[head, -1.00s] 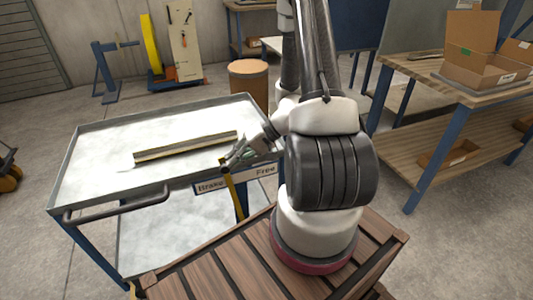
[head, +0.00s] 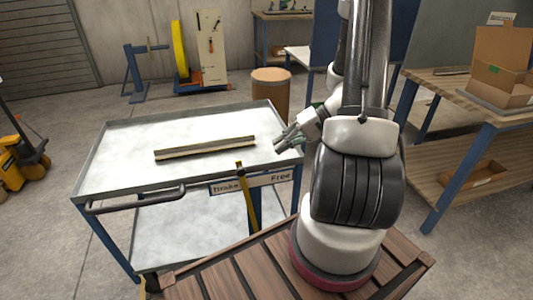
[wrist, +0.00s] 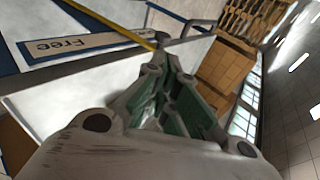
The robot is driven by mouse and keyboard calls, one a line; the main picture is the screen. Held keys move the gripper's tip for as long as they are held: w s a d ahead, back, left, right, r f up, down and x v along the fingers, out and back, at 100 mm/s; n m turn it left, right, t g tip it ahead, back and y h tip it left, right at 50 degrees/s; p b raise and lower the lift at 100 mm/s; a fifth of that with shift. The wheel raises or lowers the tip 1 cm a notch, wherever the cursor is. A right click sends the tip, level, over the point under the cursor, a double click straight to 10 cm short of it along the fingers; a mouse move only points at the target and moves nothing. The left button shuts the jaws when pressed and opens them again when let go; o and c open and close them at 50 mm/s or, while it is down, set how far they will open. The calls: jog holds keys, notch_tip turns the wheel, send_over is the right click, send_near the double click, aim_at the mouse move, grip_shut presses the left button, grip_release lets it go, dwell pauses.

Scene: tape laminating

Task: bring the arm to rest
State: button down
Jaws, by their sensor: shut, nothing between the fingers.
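My gripper (head: 280,147) is in the middle of the head view, beside the right end of the cart top and above it. It points left and is folded close to my arm. In the wrist view my gripper (wrist: 168,62) shows its green-lined fingers closed together at the tips, with nothing held.
The grey metal cart (head: 120,150) has a raised rim, a handle (head: 135,199) and a Brake/Free label (head: 265,182). A yellow lever (head: 247,195) stands at its front. A cardboard drum (head: 271,88) is behind. A wooden workbench (head: 455,95) with boxes is at right.

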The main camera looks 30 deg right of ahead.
jog(key=shift+v, duration=0.9)
jog(key=shift+d+f, duration=0.1)
jog(key=s+d+r+m+g+h, duration=0.1)
jog(key=s+r+m+g+h, duration=0.35)
jog(key=s, duration=0.65)
jog(key=s+a+r+n+t+h, duration=0.1)
jog(key=r+n, duration=0.3)
jog(key=r, duration=0.5)
jog(key=s+a+r+n+t+h, duration=0.1)
jog(key=a+r+n+t+h, duration=0.2)
jog(key=r, duration=0.6)
jog(key=shift+a+n+h, duration=0.25)
jog(key=shift+n+h, duration=0.3)
jog(key=shift+n, duration=0.1)
